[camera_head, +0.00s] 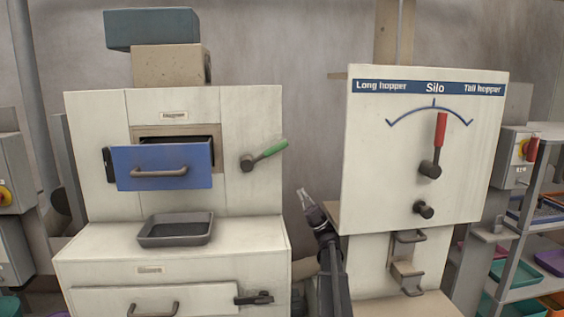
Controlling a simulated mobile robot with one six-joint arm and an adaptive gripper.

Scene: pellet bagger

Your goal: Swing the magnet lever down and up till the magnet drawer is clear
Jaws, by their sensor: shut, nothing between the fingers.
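The magnet drawer (162,167) is a blue-fronted drawer with a grey handle, standing partly pulled out of the left white cabinet. Its inside is dark and mostly hidden behind the front. The magnet lever (270,150) has a green grip on a dark pivot to the right of the drawer. The lever points right and a little upward. My gripper (304,195) is shut and empty, low between the two cabinets, to the right of and below the lever, apart from it.
A dark tray (175,229) sits on the ledge below the drawer. A right-hand panel (400,190) marked Silo carries a red-handled lever (440,134) pointing up. Shelves with coloured trays (552,262) stand at far right. Space in front of the green lever looks clear.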

